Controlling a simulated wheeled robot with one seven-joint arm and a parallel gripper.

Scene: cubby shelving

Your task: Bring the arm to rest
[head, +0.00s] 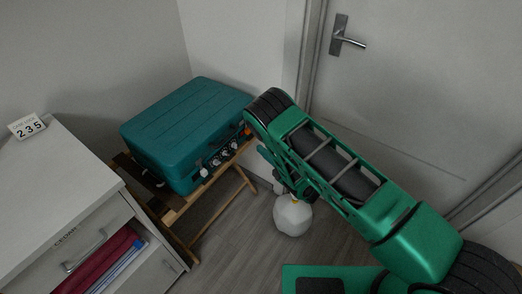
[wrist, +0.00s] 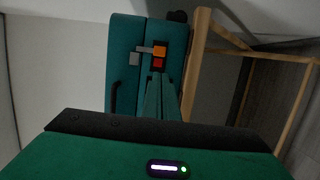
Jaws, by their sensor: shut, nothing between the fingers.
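My arm (head: 335,165) is green and black and reaches from the lower right up to the middle of the head view, with its elbow bent near the teal case. My gripper (wrist: 159,76) shows in the wrist view as narrow green fingers close together, with nothing between them. It points toward the front of the teal case. In the head view the gripper is mostly hidden behind the arm.
A teal case (head: 188,130) sits on a wooden folding stand (head: 215,208). A white cabinet (head: 55,195) with an open drawer (head: 108,268) is at left. A white jug (head: 292,216) stands on the floor. A closed door (head: 415,90) is behind the arm.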

